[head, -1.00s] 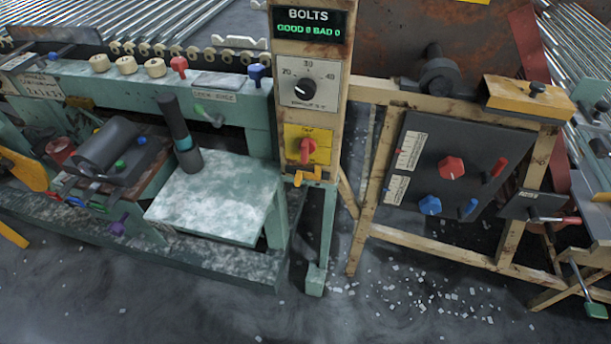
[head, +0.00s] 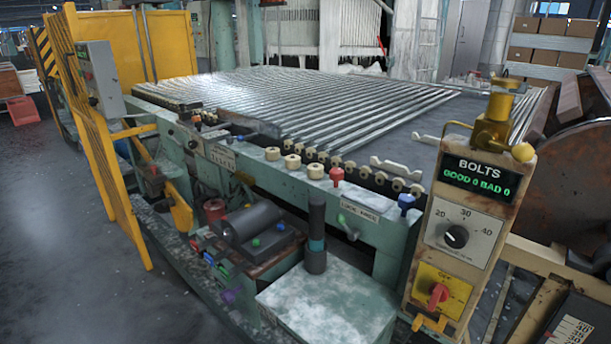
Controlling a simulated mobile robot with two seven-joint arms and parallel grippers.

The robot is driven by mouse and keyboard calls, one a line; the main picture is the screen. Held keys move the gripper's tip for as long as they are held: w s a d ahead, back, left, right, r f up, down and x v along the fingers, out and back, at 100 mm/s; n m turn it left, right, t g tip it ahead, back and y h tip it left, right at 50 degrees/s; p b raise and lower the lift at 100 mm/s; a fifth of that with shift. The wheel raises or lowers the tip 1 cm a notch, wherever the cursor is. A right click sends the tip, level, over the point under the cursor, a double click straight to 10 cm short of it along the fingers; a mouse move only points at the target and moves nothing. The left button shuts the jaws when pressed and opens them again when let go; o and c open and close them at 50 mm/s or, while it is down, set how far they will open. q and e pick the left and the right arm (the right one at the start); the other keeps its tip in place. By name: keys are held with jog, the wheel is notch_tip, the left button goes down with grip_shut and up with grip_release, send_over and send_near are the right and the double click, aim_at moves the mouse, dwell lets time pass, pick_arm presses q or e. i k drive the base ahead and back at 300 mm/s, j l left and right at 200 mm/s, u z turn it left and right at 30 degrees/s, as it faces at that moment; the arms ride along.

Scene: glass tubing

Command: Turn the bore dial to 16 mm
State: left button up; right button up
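No dial that I can read as a bore dial is in view. A black round dial (head: 456,237) sits on a white plate on the BOLTS post (head: 482,215), with 20, 30 and 40 around it. Its small caption and exact pointer setting are too small to read. Below it, a red switch (head: 438,295) is on a yellow plate. A dark panel (head: 566,330) with a white scale shows only in part at the lower right edge. Neither of my grippers is in view.
A green bench (head: 385,238) carries a red knob (head: 337,174), a blue knob (head: 407,202) and several cream knobs. Glass tubes (head: 300,110) lie in rows behind. A yellow fence (head: 95,150) stands at the left, beside clear floor (head: 60,250).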

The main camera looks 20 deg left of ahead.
aim_at(193, 144)
jog(key=u, duration=1.5)
jog(key=i+j+z, duration=0.15)
jog(key=z, duration=0.3)
jog(key=i+j+z, duration=0.15)
jog(key=z, duration=0.35)
jog(key=i+j+z, duration=0.1)
jog(key=j+z, duration=0.35)
jog(key=i+j+z, duration=0.15)
jog(key=j+z, duration=0.15)
jog(key=j, duration=0.7)
jog(key=j+z, duration=0.3)
jog(key=j, duration=0.7)
